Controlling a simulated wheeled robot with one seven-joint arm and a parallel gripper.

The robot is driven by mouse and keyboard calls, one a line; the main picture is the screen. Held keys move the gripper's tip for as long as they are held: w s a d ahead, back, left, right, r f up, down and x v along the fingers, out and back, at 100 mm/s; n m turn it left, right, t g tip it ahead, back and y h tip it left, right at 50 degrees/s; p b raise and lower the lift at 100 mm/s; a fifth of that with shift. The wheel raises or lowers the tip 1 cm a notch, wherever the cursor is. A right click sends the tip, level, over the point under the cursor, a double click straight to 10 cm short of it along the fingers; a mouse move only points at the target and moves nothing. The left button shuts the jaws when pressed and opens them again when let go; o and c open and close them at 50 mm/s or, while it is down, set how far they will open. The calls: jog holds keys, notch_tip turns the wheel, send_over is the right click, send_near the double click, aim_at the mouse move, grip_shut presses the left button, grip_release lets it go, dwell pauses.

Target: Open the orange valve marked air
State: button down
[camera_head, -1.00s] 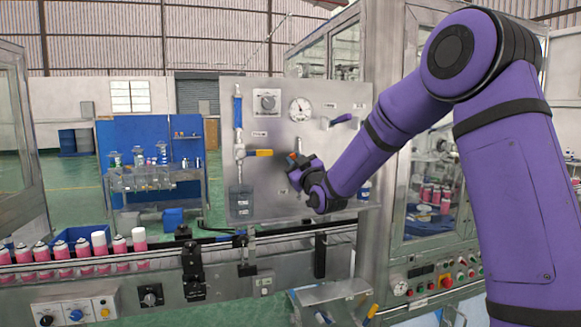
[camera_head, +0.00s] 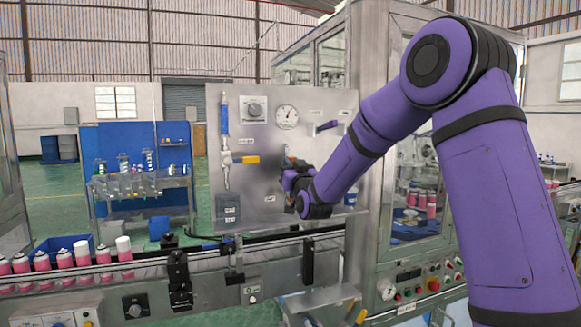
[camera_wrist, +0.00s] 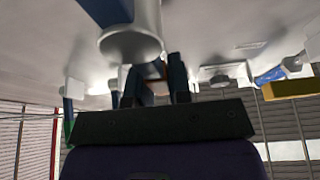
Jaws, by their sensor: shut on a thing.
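A steel panel (camera_head: 262,205) carries the valves and gauges. My gripper (camera_head: 288,178) is at its lower right part, close to its face. A small orange handle (camera_head: 287,155) shows just above the jaws in the head view, mostly hidden by them. In the wrist view my gripper (camera_wrist: 155,88) has its two dark fingers shut on an orange-brown piece (camera_wrist: 150,71), which fits this handle. Its label cannot be read. A separate yellow-orange lever (camera_head: 245,159) lies level to the left and is not touched. It seems to show at right in the wrist view (camera_wrist: 288,88).
A blue handle (camera_head: 327,126) sits above right of my gripper. A round gauge (camera_head: 287,117) and a black knob (camera_head: 255,110) are higher up. A conveyor (camera_head: 145,268) with pink cans (camera_head: 65,260) runs below the panel. A glazed machine cabinet (camera_head: 412,200) stands right.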

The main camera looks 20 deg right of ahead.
jog(key=shift+f, duration=0.15)
jog(key=c, duration=1.1)
grip_release()
jog(key=shift+o, duration=0.2)
jog(key=v, duration=1.1)
jog(key=shift+r, duration=0.25)
jog(key=s+f+g, duration=0.2)
jog(key=s+g, duration=1.5)
jog(key=s, duration=2.1)
jog(key=shift+d, duration=0.25)
